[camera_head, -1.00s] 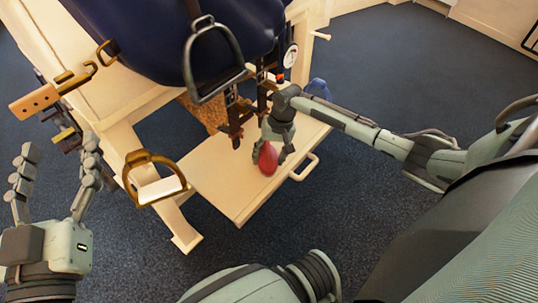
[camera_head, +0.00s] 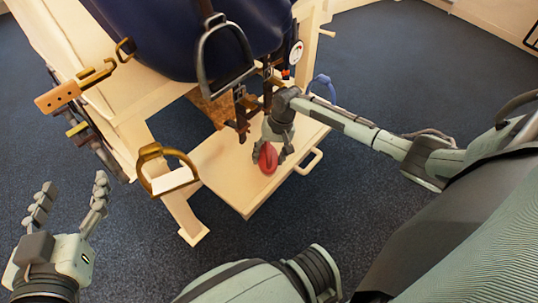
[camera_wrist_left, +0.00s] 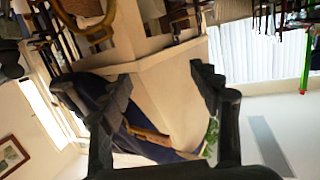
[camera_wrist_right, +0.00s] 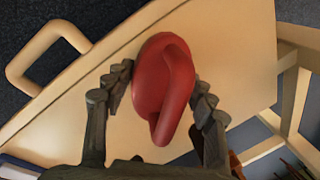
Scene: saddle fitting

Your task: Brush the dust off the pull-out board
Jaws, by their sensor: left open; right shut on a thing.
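The pull-out board (camera_head: 228,182) is a pale wooden shelf with a loop handle (camera_head: 309,162), drawn out below the dark blue saddle (camera_head: 165,35). My right gripper (camera_head: 272,155) is over the board near the handle. It is shut on a red oval object with a curved grip (camera_head: 267,160), which looks like the brush. In the right wrist view the red brush (camera_wrist_right: 163,85) sits between the fingers, above the board (camera_wrist_right: 240,50). Bristles and dust cannot be made out. My left gripper (camera_head: 70,205) is open and empty over the carpet at the left.
A stirrup (camera_head: 224,60) hangs from the saddle above the board. A brass stirrup (camera_head: 165,172) with a white tread is at the board's left. A holed wooden bar (camera_head: 57,97) and brass hooks are on the stand's left side. Carpet in front is clear.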

